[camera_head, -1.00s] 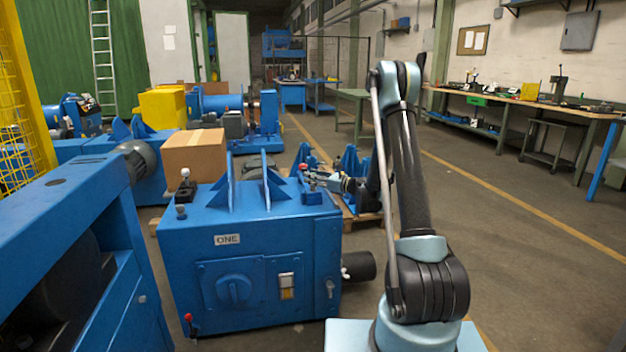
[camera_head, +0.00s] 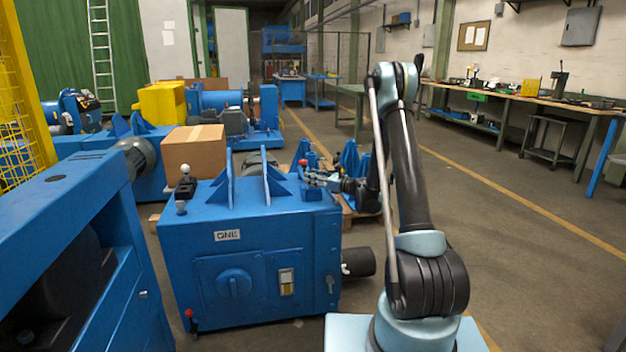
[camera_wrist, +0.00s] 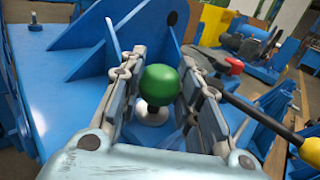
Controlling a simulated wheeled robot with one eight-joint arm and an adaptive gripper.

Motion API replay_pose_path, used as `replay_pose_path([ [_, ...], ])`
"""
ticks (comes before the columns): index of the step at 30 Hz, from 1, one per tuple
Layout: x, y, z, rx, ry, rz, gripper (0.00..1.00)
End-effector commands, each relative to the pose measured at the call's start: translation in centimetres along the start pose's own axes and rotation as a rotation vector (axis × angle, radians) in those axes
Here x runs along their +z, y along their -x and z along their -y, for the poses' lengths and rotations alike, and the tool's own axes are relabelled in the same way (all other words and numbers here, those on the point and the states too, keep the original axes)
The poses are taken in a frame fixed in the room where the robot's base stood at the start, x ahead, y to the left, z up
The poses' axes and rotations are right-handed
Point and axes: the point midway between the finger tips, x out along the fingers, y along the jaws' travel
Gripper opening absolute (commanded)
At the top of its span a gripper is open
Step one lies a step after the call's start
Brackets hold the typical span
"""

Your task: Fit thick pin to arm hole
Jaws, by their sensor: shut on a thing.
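My gripper (camera_wrist: 163,62) is shut on a pin with a green ball knob (camera_wrist: 166,90); the knob sits between the two fingers, with a pale round collar (camera_wrist: 152,114) below it. The pin's lower end is hidden. In the head view, my gripper (camera_head: 318,178) is at the right rear of the blue machine (camera_head: 240,215) marked ONE, by the upright blue plates (camera_head: 272,182). These plates show ahead and left of the fingers in the wrist view (camera_wrist: 83,60). I cannot make out the arm hole.
A red ball knob (camera_head: 303,162) and a white ball knob (camera_head: 186,169) stand on the machine top. A cardboard box (camera_head: 194,150) is behind it. In the wrist view, a dark rod with a yellow end (camera_wrist: 308,152) lies right of the fingers. Open floor is at right.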

Motion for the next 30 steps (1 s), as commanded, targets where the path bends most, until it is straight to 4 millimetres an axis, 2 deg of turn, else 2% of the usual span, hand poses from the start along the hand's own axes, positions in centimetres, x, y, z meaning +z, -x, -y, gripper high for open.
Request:
replay_pose_path([
  [3, -0.2, 0.0, 0.0, 0.000, 0.000, 0.000, 0.00],
  [4, -0.2, 0.0, 0.0, 0.000, 0.000, 0.000, 0.33],
  [7, -0.2, 0.0, 0.0, 0.000, 0.000, 0.000, 0.54],
  [19, -0.2, 0.4, 0.0, -0.001, 0.000, 0.000, 0.54],
  [23, -0.3, 1.9, 0.0, -0.001, 0.000, 0.000, 0.54],
  [30, -0.3, 5.5, 0.1, -0.002, -0.001, 0.000, 0.54],
])
